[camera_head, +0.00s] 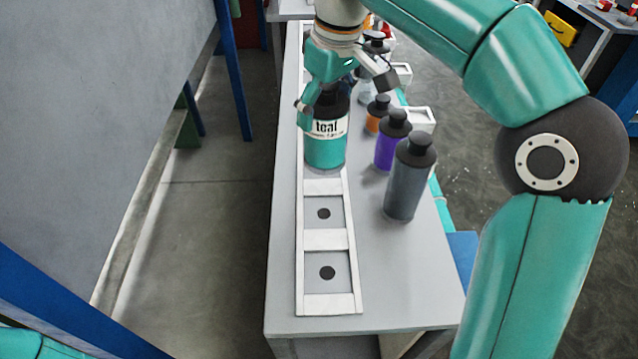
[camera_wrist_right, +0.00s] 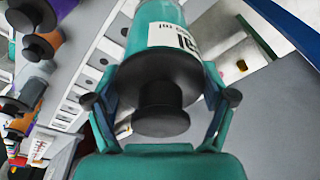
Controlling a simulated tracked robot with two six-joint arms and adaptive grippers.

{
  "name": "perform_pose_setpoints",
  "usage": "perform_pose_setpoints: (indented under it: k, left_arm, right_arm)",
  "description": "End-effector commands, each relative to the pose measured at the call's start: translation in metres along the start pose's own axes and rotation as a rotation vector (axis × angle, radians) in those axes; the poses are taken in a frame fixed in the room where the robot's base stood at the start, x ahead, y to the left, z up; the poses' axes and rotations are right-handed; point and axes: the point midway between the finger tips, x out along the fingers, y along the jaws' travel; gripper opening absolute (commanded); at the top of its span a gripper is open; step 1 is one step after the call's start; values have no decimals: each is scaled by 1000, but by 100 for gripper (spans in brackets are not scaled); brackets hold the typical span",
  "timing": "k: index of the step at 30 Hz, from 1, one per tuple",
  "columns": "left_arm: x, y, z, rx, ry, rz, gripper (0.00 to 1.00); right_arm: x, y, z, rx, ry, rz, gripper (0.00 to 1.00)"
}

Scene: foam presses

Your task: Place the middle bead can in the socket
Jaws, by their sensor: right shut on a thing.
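My right gripper (camera_head: 336,92) is shut on a teal can (camera_head: 326,150) with a black top and a white label reading "teal". The can is upright over the white socket rack (camera_head: 324,239); I cannot tell whether its base is seated or just above it. Two square sockets nearer the front of the rack are empty, each with a dark round spot. The right wrist view shows the can's black neck and cap (camera_wrist_right: 161,108) between the two fingers. My left gripper is not in view.
Right of the rack stand a grey can (camera_head: 409,178), a purple can (camera_head: 392,142) and an orange can (camera_head: 378,114), with more behind. White trays (camera_head: 418,118) sit along the right side. The table's (camera_head: 400,290) front right is clear. A grey panel (camera_head: 100,110) stands left.

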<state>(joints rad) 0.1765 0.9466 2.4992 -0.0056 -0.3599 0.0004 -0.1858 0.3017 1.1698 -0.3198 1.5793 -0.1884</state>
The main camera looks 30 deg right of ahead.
Motion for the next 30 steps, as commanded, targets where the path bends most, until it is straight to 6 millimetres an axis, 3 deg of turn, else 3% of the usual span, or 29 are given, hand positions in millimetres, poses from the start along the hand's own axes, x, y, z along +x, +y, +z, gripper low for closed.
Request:
perform_pose_setpoints:
  k: [1, 6, 12, 30]
  left_arm:
    - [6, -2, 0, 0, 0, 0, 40]
    - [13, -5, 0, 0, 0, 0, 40]
    - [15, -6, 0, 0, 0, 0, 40]
    - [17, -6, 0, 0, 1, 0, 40]
  right_arm:
    - [17, 0, 3, -1, -4, -1, 13]
    - [62, -1, 9, -3, -6, -2, 13]
    - [104, -1, 14, -4, -2, -2, 13]
    - [161, -2, 22, -5, 0, -1, 13]
